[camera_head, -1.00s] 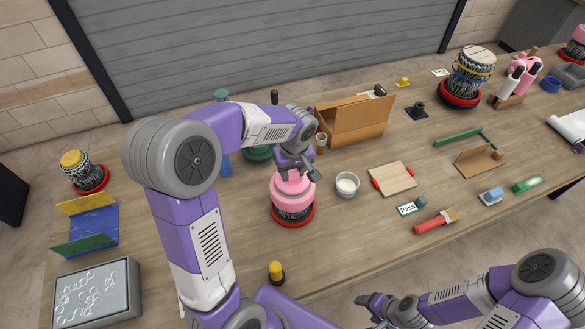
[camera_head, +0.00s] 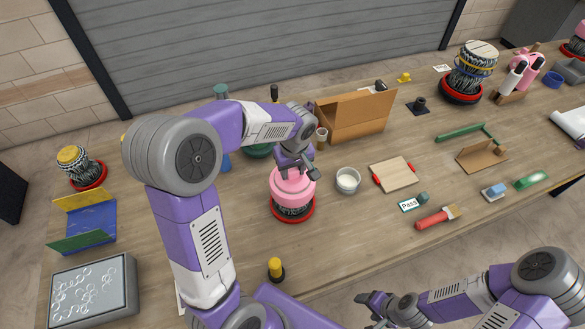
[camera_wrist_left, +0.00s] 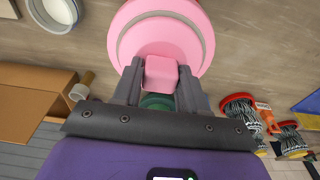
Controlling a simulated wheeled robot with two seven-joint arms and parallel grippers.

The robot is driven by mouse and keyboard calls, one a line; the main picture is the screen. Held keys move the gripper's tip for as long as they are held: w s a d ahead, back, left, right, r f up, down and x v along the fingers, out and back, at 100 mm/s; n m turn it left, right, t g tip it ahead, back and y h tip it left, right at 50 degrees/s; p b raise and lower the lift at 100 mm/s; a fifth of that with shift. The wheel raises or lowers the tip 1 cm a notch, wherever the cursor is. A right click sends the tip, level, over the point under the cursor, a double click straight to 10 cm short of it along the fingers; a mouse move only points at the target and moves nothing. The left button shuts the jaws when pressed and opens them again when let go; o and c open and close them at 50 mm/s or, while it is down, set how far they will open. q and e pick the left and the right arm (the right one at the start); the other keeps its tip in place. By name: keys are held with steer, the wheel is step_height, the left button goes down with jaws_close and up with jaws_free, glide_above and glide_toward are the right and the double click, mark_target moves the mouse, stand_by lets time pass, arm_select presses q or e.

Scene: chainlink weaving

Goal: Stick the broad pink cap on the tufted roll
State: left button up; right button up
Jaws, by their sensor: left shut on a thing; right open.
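The broad pink cap (camera_head: 292,188) sits over a dark tufted roll (camera_head: 291,211) with a red base ring, at the middle of the table. The cap hides most of the roll, and I cannot tell whether it is fully seated. My left gripper (camera_head: 297,170) is above the cap, shut on its top knob. The left wrist view shows the pink knob (camera_wrist_left: 161,75) between the fingers and the wide pink disc (camera_wrist_left: 160,28) beyond. My right gripper (camera_head: 372,306) is open and empty, in front of the table's near edge.
A white-filled cup (camera_head: 347,181) stands just right of the cap, with a wooden board (camera_head: 393,174) beyond it. An open cardboard box (camera_head: 352,117) is behind. A yellow-topped peg (camera_head: 276,268) stands in front. A yellow-capped tufted roll (camera_head: 80,168) is at left.

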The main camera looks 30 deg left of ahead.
mark_target(294, 172)
arm_select(q)
steer(key=o, duration=1.1)
steer(key=r, duration=0.7)
steer(key=shift+s+d+r+p, duration=0.3)
steer(key=shift+d, duration=0.05)
